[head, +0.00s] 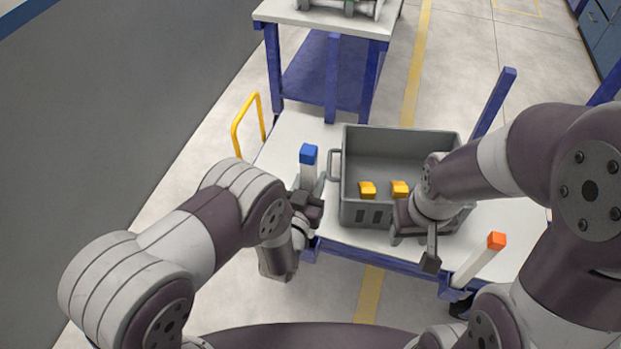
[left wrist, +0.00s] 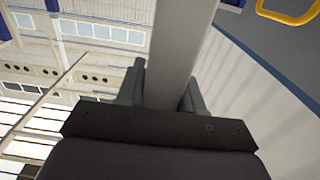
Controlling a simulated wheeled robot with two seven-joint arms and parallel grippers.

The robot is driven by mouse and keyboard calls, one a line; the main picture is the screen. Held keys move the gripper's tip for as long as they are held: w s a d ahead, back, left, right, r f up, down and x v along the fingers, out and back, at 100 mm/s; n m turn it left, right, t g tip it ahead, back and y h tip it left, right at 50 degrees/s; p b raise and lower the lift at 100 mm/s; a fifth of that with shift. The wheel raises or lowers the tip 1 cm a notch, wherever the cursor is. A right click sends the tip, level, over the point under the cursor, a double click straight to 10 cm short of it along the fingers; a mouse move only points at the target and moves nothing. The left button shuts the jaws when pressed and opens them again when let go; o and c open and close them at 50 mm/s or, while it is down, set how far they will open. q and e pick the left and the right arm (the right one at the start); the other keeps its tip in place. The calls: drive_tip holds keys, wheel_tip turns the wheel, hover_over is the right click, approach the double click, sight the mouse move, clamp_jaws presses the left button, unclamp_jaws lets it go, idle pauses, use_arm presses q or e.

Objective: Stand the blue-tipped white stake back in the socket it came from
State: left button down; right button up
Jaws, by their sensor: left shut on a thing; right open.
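The white stake (head: 309,172) with the blue tip (head: 309,154) stands roughly upright near the left front corner of the white table. My left gripper (head: 312,194) is shut on it below the tip. The left wrist view shows the white shaft (left wrist: 180,50) between the two fingers (left wrist: 165,92). The stake's lower end is hidden behind my gripper, so I cannot tell whether it sits in a socket. A blue bracket (head: 311,246) shows at that table corner. My right gripper (head: 415,245) is open and empty at the grey crate's front right.
A grey crate (head: 357,212) with two yellow pieces (head: 367,190) (head: 400,188) stands on the white table (head: 345,232). An orange-tipped white stake (head: 480,260) leans at the front right corner. A blue post (head: 493,102) rises at the back right. A yellow rail (head: 237,128) stands left.

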use_arm(q)
wheel_tip(320, 180, down, 12)
drive_tip(key=b, duration=1)
drive_tip(key=c, duration=0.6)
unclamp_jaws()
drive_tip(key=shift+c, duration=0.2)
drive_tip(key=shift+f, duration=0.1)
